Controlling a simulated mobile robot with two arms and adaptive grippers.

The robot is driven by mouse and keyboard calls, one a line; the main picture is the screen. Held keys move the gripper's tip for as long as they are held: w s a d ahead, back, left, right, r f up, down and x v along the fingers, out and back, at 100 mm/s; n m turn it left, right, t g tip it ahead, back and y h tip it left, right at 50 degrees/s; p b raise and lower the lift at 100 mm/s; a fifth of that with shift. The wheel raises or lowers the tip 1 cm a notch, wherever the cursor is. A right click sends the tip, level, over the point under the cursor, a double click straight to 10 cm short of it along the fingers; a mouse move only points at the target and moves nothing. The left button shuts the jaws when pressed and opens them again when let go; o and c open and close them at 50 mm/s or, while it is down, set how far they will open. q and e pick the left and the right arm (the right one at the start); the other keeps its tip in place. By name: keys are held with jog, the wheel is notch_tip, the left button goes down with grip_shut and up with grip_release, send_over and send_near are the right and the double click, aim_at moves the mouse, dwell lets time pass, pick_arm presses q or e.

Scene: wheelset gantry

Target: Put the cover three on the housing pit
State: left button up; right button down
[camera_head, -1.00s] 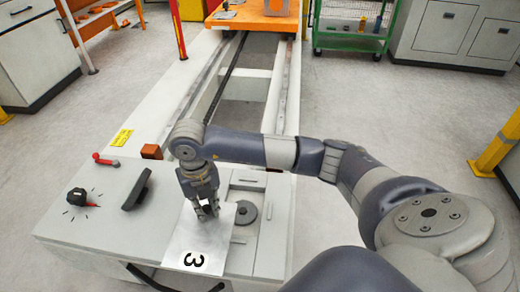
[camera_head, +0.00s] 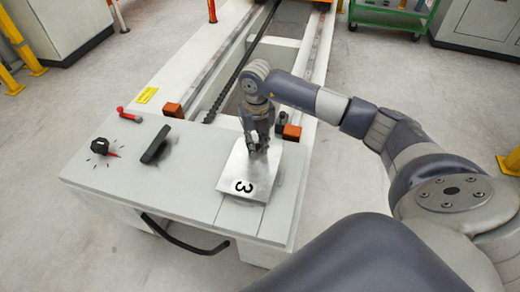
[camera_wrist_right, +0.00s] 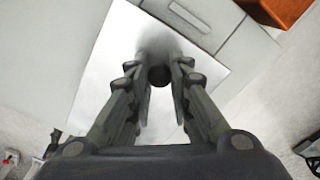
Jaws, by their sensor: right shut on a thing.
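Cover three is a shiny flat metal plate (camera_head: 237,172) marked with a black 3, on or just above the right part of the white housing top (camera_head: 190,190). My right gripper (camera_head: 258,150) points down and is shut on the dark knob of the cover. In the right wrist view, the fingers (camera_wrist_right: 160,80) close around the round knob, with the plate (camera_wrist_right: 105,75) beneath. The housing pit is hidden under the plate, and I cannot tell whether the plate is seated. My left gripper is not in view.
The housing top also carries a black rotary knob (camera_head: 100,145), a dark tilted handle (camera_head: 155,145) and a red lever (camera_head: 128,115). Orange-brown blocks (camera_head: 173,110) stand at its back edge. Rails run away behind. A green cart (camera_head: 390,18) stands at the back right.

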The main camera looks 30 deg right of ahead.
jog(key=shift+w+d, duration=0.1)
jog(key=shift+d, duration=0.2)
jog(key=shift+w+d, duration=0.1)
jog(key=shift+d, duration=0.4)
notch_tip(320, 180, down, 3)
jog(key=shift+a+f, duration=0.1)
jog(key=shift+a, duration=0.05)
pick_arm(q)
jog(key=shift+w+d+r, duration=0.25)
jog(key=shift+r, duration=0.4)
pick_arm(e)
jog(key=shift+f, duration=0.2)
jog(key=shift+f+b, duration=0.1)
jog(key=shift+b, duration=0.2)
jog(key=c, duration=1.5)
grip_release()
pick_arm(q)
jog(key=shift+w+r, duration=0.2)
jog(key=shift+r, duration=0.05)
pick_arm(e)
jog(key=shift+o, duration=0.2)
